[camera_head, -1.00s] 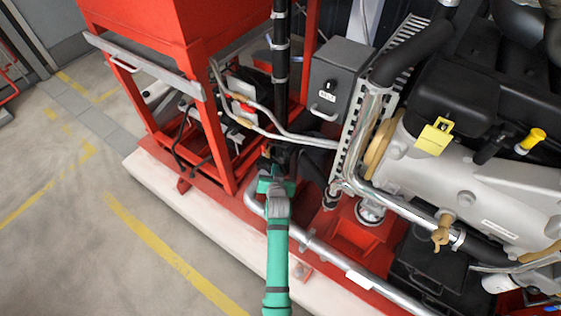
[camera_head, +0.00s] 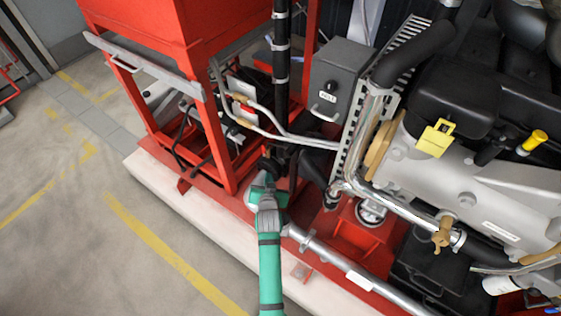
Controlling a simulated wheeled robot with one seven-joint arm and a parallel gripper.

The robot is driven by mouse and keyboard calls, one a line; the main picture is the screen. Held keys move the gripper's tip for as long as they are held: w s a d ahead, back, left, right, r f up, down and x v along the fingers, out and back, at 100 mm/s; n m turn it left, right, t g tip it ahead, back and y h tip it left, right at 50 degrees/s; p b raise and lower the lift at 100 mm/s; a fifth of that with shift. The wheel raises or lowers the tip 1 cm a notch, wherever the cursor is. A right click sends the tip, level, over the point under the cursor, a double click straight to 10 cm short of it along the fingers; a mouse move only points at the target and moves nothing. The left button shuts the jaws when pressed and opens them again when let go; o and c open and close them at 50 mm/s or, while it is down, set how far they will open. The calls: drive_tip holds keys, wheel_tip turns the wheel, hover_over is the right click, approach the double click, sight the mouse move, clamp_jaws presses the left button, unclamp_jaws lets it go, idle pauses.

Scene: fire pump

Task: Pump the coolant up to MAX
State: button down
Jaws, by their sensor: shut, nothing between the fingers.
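My green and grey arm reaches up from the bottom centre to the red base frame. My gripper (camera_head: 270,166) is at its far end, dark against dark parts, beside the foot of the black vertical pipe (camera_head: 281,90). It looks shut and empty, though its fingers are hard to make out. I cannot pick out a coolant pump handle, a coolant level or a MAX mark. Part of the machinery around the gripper is hidden by my wrist.
The red stand (camera_head: 165,35) is at the upper left. A grey control box (camera_head: 337,75) and the large engine (camera_head: 440,165) are to the right. A silver pipe (camera_head: 340,262) runs along the red base right of my arm. The floor (camera_head: 90,240) at left is clear.

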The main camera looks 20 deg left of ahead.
drive_tip(key=shift+s+d, duration=0.1)
idle(0.3)
idle(0.5)
idle(0.7)
idle(0.5)
drive_tip(key=shift+s, duration=0.1)
drive_tip(key=shift+s+a, duration=0.4)
drive_tip(key=shift+s, duration=0.4)
drive_tip(key=shift+s+a, duration=0.4)
drive_tip(key=shift+s, duration=0.4)
